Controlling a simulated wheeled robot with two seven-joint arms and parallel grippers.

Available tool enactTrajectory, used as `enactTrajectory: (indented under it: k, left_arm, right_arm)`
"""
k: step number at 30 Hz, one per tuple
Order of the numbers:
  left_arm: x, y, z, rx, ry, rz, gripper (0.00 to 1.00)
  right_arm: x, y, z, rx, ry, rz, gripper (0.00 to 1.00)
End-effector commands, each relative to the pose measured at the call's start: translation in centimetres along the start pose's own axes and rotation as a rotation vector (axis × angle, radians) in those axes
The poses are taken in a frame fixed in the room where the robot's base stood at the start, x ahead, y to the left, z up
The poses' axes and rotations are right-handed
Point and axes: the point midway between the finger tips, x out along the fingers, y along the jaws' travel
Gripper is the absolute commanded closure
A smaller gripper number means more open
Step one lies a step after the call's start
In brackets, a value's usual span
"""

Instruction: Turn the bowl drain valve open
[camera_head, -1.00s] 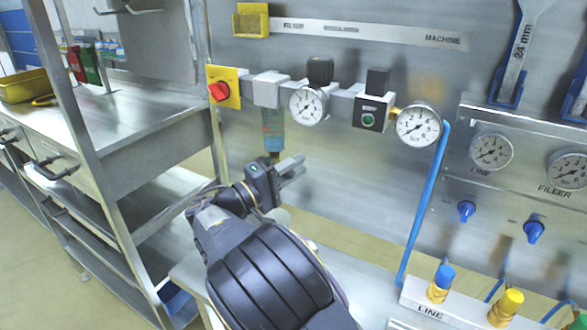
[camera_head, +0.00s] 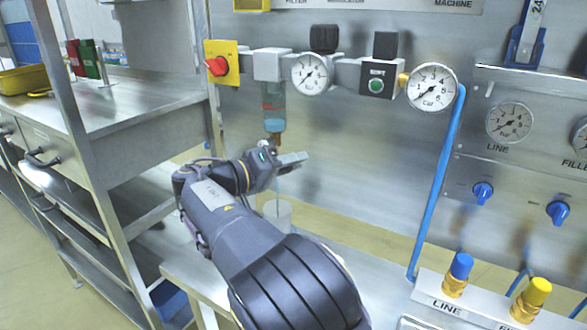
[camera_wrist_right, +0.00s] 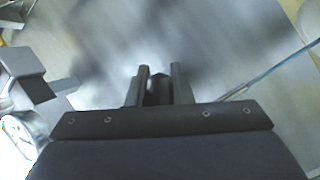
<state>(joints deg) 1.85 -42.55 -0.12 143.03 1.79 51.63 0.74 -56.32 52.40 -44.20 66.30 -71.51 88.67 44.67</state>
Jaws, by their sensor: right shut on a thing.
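The clear filter bowl (camera_head: 274,108) hangs under the grey filter head, with blue liquid in its lower part. Its brass-coloured drain valve (camera_head: 275,138) sits at the bottom, partly hidden by my right gripper (camera_head: 296,158). My right gripper is just below the bowl, at the valve. In the right wrist view, the gripper's (camera_wrist_right: 161,70) two fingers stand close on a small dark piece, apparently the valve's knob. A thin bluish line runs down below the gripper to a clear cup (camera_head: 278,214) on the bench. My left gripper is not in view.
A red knob on a yellow plate (camera_head: 230,63) is left of the bowl. A gauge (camera_head: 310,73), a regulator block and a second gauge (camera_head: 432,86) are to the right. A blue hose (camera_head: 435,190) runs down the panel. A shelf frame stands left.

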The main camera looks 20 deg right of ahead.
Motion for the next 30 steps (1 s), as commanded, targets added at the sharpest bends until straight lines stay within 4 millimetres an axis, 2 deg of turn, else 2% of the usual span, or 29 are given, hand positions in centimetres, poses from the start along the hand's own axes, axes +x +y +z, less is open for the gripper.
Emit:
enactTrajectory:
  k: [17, 18, 22, 30]
  left_arm:
    - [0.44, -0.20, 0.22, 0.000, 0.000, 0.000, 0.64]
    - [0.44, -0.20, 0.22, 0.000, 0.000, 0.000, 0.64]
    - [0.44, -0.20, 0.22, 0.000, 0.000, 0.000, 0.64]
    - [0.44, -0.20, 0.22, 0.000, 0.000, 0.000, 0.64]
  right_arm:
    - [-0.08, -0.33, 0.06, 0.036, -0.009, -0.018, 1.00]
    - [-0.07, -0.33, 0.06, 0.036, -0.009, -0.018, 0.78]
    - [-0.07, -0.32, 0.05, 0.036, -0.009, -0.017, 0.60]
    - [-0.10, -0.29, 0.03, 0.037, -0.008, -0.017, 0.59]
